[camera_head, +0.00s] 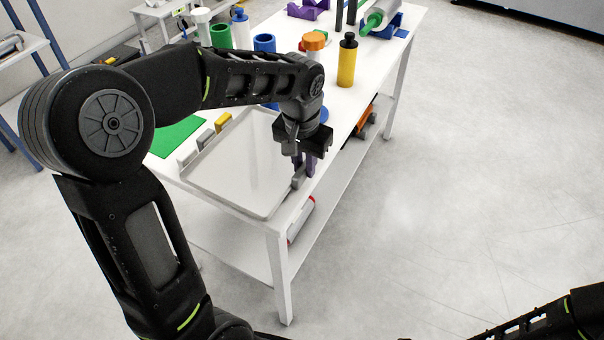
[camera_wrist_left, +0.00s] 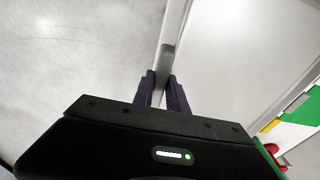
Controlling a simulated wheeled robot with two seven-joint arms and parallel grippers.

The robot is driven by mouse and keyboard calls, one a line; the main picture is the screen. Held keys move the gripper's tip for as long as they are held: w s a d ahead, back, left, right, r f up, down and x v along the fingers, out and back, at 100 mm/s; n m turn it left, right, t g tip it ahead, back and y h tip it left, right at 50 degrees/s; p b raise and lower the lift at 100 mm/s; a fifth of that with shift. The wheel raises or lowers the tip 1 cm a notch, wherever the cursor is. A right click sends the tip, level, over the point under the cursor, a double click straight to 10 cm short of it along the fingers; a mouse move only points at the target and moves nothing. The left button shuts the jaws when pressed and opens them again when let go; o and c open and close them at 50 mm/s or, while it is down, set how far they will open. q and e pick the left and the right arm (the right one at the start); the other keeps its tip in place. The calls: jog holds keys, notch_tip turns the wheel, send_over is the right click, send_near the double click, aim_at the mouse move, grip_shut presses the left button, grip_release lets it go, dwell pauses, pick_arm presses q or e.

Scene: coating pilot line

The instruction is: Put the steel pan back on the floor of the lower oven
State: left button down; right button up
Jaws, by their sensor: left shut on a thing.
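The steel pan (camera_head: 237,172) is a shallow, light grey, empty tray. It is at the near end of the white table (camera_head: 283,232); I cannot tell whether it rests fully on the top. My left gripper (camera_head: 304,166) is at its right side, with purple fingers pointing down. In the left wrist view the fingers (camera_wrist_left: 161,92) are shut on the right edge of the pan (camera_wrist_left: 235,50), one on each side of it. The lower oven is not in view. My right arm shows at the bottom right, but its gripper is out of view.
A green mat (camera_head: 176,137) and small grey and yellow blocks (camera_head: 222,122) lie beyond the pan's left side. A yellow bottle (camera_head: 347,65), blue cups and a roller in a blue stand (camera_head: 380,15) stand farther back. The floor at right is clear.

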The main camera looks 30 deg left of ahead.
pick_arm(q)
jog(key=shift+f, duration=1.95)
jog(key=c, duration=1.3)
grip_release()
jog(key=r, duration=0.4)
jog(key=s+r, duration=0.1)
jog(key=r, duration=0.7)
jog(key=shift+s+d+r, duration=0.1)
jog(key=shift+s+d, duration=0.05)
jog(key=shift+s, duration=0.1)
